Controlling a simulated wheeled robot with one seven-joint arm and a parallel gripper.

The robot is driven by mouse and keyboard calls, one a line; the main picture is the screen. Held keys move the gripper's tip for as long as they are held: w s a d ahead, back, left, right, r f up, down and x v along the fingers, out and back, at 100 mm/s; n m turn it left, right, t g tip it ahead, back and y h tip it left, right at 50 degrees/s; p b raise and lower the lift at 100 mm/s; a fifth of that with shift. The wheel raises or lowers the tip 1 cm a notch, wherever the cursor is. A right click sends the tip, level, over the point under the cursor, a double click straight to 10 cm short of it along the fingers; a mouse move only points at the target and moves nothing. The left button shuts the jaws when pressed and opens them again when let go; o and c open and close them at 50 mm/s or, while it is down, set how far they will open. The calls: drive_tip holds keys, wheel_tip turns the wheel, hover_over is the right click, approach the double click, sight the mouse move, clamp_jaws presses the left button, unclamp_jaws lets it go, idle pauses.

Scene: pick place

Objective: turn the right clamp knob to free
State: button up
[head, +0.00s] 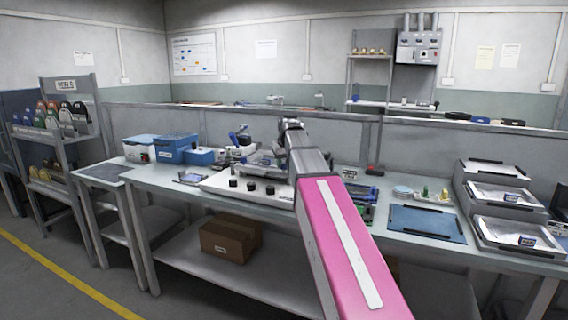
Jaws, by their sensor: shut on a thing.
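A white machine (217,184) with a clamp fixture on top stands on the long bench. Three dark knobs, such as the middle one (250,186), show along its front. My arm reaches over its right part, and its end (283,143) is at the fixture, seen from behind. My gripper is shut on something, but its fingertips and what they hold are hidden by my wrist. I cannot make out the right clamp knob or which way it is turned.
Blue bins (172,149) stand left of the machine. To the right are a green board (368,203), small parts on a dish, a blue mat (426,222) and stacked trays (503,199). A low partition (420,153) runs behind the bench. A cardboard box (224,240) sits on the lower shelf.

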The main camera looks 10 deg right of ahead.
drive_tip(key=m+h, duration=0.2)
drive_tip(key=m, duration=0.3)
drive_tip(key=shift+a, duration=0.1)
idle(0.4)
drive_tip(key=o, duration=0.9)
drive_tip(key=v, duration=1)
drive_tip(key=shift+r, duration=0.45)
drive_tip(key=shift+a, duration=0.1)
